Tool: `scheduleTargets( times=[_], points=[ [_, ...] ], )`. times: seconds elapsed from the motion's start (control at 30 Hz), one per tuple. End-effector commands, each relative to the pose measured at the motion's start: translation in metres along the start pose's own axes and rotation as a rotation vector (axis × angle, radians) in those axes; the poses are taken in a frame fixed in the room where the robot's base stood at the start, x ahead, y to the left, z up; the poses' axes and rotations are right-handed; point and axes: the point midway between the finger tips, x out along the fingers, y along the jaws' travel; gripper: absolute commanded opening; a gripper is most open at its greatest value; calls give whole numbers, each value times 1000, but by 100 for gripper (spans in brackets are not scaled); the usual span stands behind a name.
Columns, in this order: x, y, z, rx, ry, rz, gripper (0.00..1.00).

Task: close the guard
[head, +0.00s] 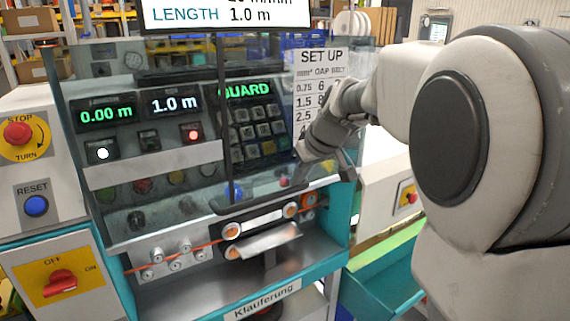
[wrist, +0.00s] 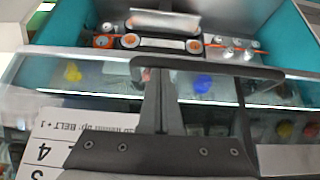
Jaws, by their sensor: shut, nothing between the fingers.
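The guard is a clear panel (head: 110,215) in front of the machine's control face, with a dark bar handle (head: 275,195) along its lower edge. That edge sits above the feed rollers (head: 230,232), which are uncovered. In the wrist view the handle (wrist: 225,67) crosses the picture, with the clear panel (wrist: 105,78) behind it. My gripper (head: 346,170) is at the handle's right end in the head view. In the wrist view its fingers (wrist: 160,78) are together and empty, overlapping the handle's left part. I cannot tell whether they touch it.
A keypad panel with a lit GUARD display (head: 245,90) is behind the guard. A set-up sheet (head: 318,80) hangs beside my wrist. An orange cable (head: 205,243) runs through the rollers. Stop and reset buttons (head: 36,206) are at the left. A teal bin (head: 385,275) stands at lower right.

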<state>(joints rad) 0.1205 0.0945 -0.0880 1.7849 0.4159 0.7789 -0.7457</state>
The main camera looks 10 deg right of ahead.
Motion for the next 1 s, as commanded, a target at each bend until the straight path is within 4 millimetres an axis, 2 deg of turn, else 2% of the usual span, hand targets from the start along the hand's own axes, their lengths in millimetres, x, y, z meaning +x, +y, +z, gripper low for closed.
scheduleTargets(
  times=[0.03, 1.0],
  points=[
    [21, 0, 15, 2, -6, -2, 0],
    [201, -1, 136, 1, -6, -3, 0]
  ],
)
